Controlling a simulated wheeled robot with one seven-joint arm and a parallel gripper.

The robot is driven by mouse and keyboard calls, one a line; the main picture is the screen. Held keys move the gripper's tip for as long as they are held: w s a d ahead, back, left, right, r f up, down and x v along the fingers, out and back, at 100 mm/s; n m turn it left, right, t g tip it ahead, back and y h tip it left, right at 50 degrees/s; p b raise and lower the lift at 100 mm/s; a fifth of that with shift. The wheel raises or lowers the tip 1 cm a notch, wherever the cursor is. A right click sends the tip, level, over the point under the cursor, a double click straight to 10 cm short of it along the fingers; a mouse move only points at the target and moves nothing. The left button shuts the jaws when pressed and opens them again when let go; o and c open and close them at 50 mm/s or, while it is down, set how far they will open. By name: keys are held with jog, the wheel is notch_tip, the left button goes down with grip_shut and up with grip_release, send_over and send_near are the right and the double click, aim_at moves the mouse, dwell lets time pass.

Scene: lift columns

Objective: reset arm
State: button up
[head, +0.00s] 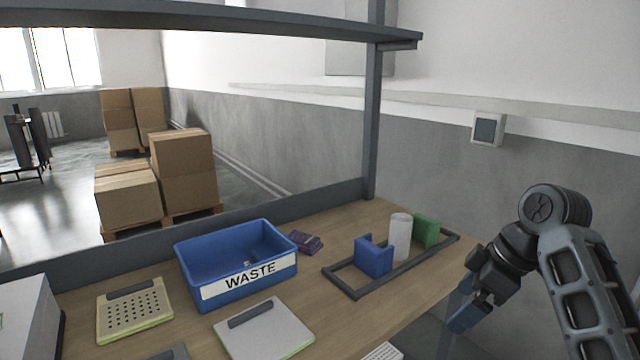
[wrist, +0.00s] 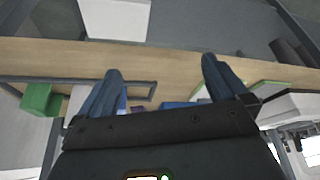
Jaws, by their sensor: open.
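My gripper (head: 468,318) hangs off the right end of the wooden table (head: 390,310) in the head view, with my arm bent down at the right edge. In the wrist view my gripper (wrist: 158,82) shows two dark blue fingers spread apart with nothing between them. The fingers overlap part of the dark rack and some blue things behind them.
A blue WASTE bin (head: 210,252) stands on the table. A dark frame (head: 340,283) holds a blue block (head: 374,257), a white cylinder (head: 400,238) and a green block (head: 427,230). A post (head: 373,120) and shelf (head: 250,20) rise behind.

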jog(key=s+a+f+m+t+y, duration=0.1)
jog(key=s+a+f+m+t, duration=0.1)
jog(key=s+a+f, duration=0.35)
jog(key=s+a+f+m+t, duration=0.2)
jog(key=a+f, duration=0.1)
jog(key=f, duration=0.5)
jog(key=s+a+f+m+t+h, duration=0.2)
jog(key=s+f+m, duration=0.3)
jog(key=s, duration=0.6)
jog(key=s+d+r+m+t+h, duration=0.1)
jog(key=s+d+t, duration=0.1)
jog(key=s, duration=0.7)
jog(key=s+d+r+m+t+h, duration=0.1)
jog(key=s+d+r, duration=0.1)
jog(key=s, duration=0.6)
jog(key=s+d+r+t, duration=0.2)
jog(key=s+r+t, duration=0.1)
jog(key=s+r, duration=0.8)
jog(key=shift+s+d+r+m+h, duration=0.3)
jog(key=shift+s+r+h, duration=0.1)
jog(key=shift+r, duration=0.4)
jog(key=shift+c, duration=0.3)
